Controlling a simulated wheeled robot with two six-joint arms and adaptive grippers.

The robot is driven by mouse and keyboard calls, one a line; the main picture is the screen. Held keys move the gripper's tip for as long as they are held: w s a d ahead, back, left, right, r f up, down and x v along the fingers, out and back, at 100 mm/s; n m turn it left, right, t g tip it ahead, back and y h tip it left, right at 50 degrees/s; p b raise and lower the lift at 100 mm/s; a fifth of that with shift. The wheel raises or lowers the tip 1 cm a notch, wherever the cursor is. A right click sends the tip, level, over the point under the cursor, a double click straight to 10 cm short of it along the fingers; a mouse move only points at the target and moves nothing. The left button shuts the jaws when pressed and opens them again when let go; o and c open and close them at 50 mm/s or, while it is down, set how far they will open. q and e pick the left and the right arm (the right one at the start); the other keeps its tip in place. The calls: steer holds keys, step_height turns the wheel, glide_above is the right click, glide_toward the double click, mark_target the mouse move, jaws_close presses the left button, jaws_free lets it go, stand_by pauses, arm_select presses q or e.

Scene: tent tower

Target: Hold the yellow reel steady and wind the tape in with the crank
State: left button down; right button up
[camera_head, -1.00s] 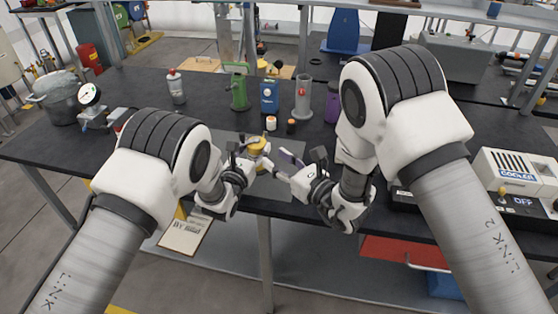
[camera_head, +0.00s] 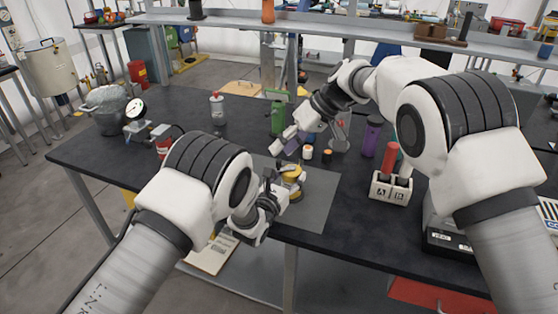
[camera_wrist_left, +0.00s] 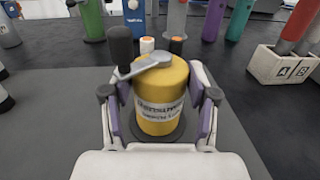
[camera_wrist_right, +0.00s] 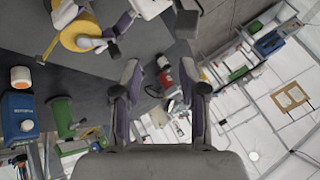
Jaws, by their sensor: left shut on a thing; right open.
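The yellow reel (camera_head: 293,180) stands upright on the dark mat (camera_head: 318,190). In the left wrist view the reel (camera_wrist_left: 163,100) has a grey crank arm (camera_wrist_left: 146,65) on top with a black knob (camera_wrist_left: 121,44) at its left end. My left gripper (camera_head: 284,186) is shut around the reel, one finger on each side. A thin yellow strip (camera_wrist_right: 50,46) runs out from the reel in the right wrist view. My right gripper (camera_head: 289,143) is open and empty, raised above the table behind the reel, apart from the crank. Its open fingers (camera_wrist_right: 160,90) show in the right wrist view.
Small orange-topped bottles (camera_head: 308,152), a green holder (camera_head: 278,118) and a purple bottle (camera_head: 371,136) stand behind the mat. A white A/B block (camera_head: 391,188) with a red handle stands to the right. The mat's right part is clear.

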mark_target(279, 160)
steer(key=w+d+r+n+t+h, duration=0.2)
steer(key=w+n+h, duration=0.1)
steer(key=n, duration=0.1)
steer(key=shift+h, duration=0.3)
steer(key=x, duration=1.1)
steer(key=shift+w+a+f, duration=0.1)
steer(key=shift+w+f, duration=0.1)
jaws_close()
